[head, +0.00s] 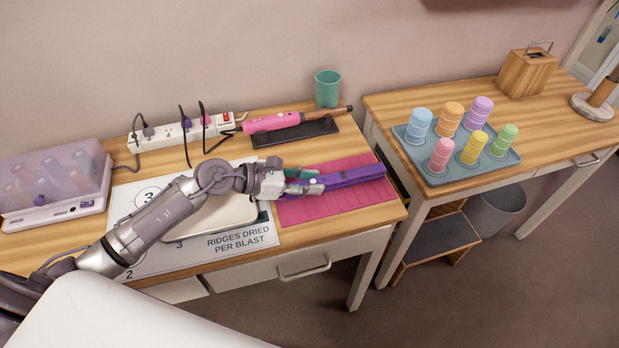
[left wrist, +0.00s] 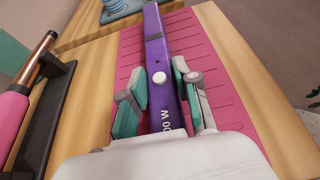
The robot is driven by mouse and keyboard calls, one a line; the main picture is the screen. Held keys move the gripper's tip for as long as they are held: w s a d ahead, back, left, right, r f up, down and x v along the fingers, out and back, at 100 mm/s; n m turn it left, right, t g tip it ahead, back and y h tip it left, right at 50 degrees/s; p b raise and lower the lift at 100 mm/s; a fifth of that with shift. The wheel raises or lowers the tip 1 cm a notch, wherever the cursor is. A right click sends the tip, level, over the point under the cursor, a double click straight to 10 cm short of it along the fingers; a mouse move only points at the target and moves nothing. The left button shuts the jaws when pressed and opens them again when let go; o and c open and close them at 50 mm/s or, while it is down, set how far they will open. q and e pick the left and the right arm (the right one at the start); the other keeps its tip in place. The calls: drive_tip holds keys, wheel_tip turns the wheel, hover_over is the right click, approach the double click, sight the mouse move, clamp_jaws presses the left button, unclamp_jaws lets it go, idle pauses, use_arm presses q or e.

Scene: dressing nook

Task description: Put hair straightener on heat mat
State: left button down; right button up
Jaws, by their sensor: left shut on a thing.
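The purple hair straightener (head: 352,176) lies lengthwise over the pink ribbed heat mat (head: 345,204) near the right end of the left table. My left gripper (head: 312,182) is shut on the straightener's near part, with a teal finger on each side. In the left wrist view the straightener (left wrist: 157,60) runs away from me between the fingers (left wrist: 163,97), over the mat (left wrist: 212,74). I cannot tell whether it touches the mat or hangs just above it. My right gripper is not in view.
A pink curling iron (head: 272,122) rests on a dark tray (head: 297,134) behind the mat. A power strip (head: 172,133), a teal cup (head: 327,88) and a clear-lidded roller box (head: 55,182) stand nearby. A printed sheet (head: 240,243) lies left of the mat. The right table holds a roller tray (head: 457,165).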

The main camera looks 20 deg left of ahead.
use_arm(q)
drive_tip(key=c, duration=0.8)
unclamp_jaws()
drive_tip(key=shift+c, duration=0.2)
drive_tip(key=shift+r, duration=0.15)
drive_tip(key=v, duration=1.1)
drive_tip(key=shift+s+b, duration=0.1)
drive_tip(key=shift+b, duration=0.2)
drive_tip(key=shift+s+a+r, duration=0.2)
drive_tip(key=shift+a+r, duration=0.05)
drive_tip(key=shift+a, duration=0.1)
